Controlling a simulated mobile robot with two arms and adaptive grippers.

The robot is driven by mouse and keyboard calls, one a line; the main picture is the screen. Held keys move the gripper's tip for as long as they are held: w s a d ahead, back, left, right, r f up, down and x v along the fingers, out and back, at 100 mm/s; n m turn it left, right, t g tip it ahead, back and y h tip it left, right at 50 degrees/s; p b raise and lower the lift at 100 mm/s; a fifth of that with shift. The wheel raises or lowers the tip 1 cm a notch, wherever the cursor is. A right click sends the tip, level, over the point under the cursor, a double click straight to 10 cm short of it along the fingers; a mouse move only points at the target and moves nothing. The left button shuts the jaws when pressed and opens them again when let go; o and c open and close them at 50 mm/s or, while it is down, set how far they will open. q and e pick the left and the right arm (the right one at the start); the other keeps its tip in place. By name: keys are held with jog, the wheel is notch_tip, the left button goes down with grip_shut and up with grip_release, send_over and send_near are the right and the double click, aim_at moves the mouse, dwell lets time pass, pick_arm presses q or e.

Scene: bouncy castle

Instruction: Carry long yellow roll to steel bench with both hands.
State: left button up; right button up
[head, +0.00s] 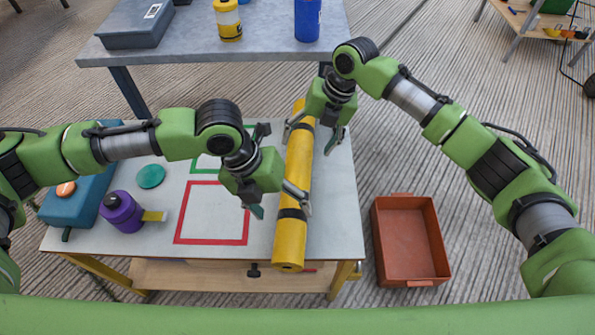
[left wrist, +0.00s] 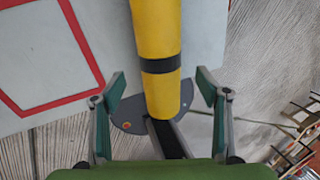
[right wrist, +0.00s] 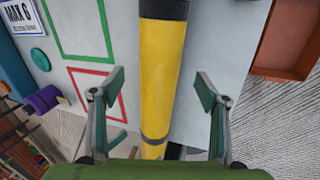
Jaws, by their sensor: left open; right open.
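The long yellow roll (head: 293,185) with black bands lies lengthwise on the near white-topped table. My left gripper (head: 281,208) is open over the roll's near end; in the left wrist view the roll (left wrist: 155,35) runs between its open fingers (left wrist: 160,95). My right gripper (head: 313,135) is open over the roll's far part; in the right wrist view the roll (right wrist: 160,85) lies between its spread fingers (right wrist: 160,90). Whether any finger touches the roll is not clear. The grey bench (head: 250,44) stands beyond the table, probably the steel bench.
The near table (head: 335,225) also holds a purple container (head: 122,212), a teal box (head: 75,200), a green disc (head: 151,176) and red and green outlined squares. A red-brown tray (head: 408,240) is to the right. The bench holds a grey case (head: 135,28), a yellow jar (head: 228,20) and a blue can (head: 307,20).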

aim_at(287, 216)
pick_arm(q)
jog(key=x, duration=0.6)
jog(key=shift+f, duration=0.1)
pick_arm(e)
jog(key=x, duration=0.6)
jog(key=shift+f, duration=0.1)
pick_arm(q)
grip_shut()
pick_arm(e)
grip_shut()
